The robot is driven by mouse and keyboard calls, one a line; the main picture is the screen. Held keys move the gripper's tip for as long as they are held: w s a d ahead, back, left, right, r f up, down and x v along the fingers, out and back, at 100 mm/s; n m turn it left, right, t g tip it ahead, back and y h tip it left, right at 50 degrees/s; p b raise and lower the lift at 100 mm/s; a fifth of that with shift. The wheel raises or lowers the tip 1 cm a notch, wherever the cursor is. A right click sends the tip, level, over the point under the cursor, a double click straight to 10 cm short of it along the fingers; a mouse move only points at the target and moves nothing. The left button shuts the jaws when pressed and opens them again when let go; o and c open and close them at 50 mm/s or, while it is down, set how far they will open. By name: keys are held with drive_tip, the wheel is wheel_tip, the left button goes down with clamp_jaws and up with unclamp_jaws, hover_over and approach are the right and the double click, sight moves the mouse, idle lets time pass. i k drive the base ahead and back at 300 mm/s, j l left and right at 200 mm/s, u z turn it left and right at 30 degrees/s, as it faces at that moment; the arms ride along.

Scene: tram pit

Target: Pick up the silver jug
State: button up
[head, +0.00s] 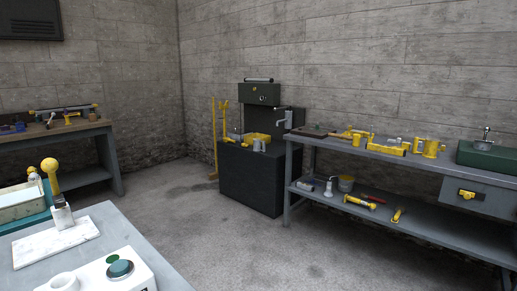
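A small silver vessel (259,144), which looks like the silver jug, stands on top of the dark cabinet (250,185) near the back wall. It is at the cabinet's front right, beside a yellow tray-like object (257,137). It is small in the picture, so its handle and spout are hard to make out. My gripper is not in the head view.
A grey workbench (345,148) with yellow tools and a lower shelf stands along the right wall. The floor (215,225) between is clear.

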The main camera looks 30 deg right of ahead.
sight(257, 141)
drive_tip(key=i+l+z, duration=0.75)
drive_tip(key=i, duration=0.2)
drive_tip(key=i+l+z, duration=0.2)
drive_tip(key=i, duration=0.3)
drive_tip(key=i+u, duration=0.4)
drive_tip(key=i, duration=0.25)
drive_tip(key=i+l+u, duration=0.2)
drive_tip(key=i+u, duration=0.25)
drive_tip(key=i, duration=0.25)
drive_tip(key=i+u, duration=0.25)
drive_tip(key=i, duration=0.65)
drive_tip(key=i+l+u, duration=0.1)
drive_tip(key=i+u, duration=0.15)
drive_tip(key=i, duration=0.65)
drive_tip(key=i+j+z, duration=0.1)
drive_tip(key=i+z, duration=0.2)
drive_tip(key=i, duration=0.2)
drive_tip(key=i+j+z, duration=0.15)
drive_tip(key=i+z, duration=0.15)
drive_tip(key=i, duration=0.2)
drive_tip(key=i+j+z, duration=0.3)
drive_tip(key=i, duration=0.15)
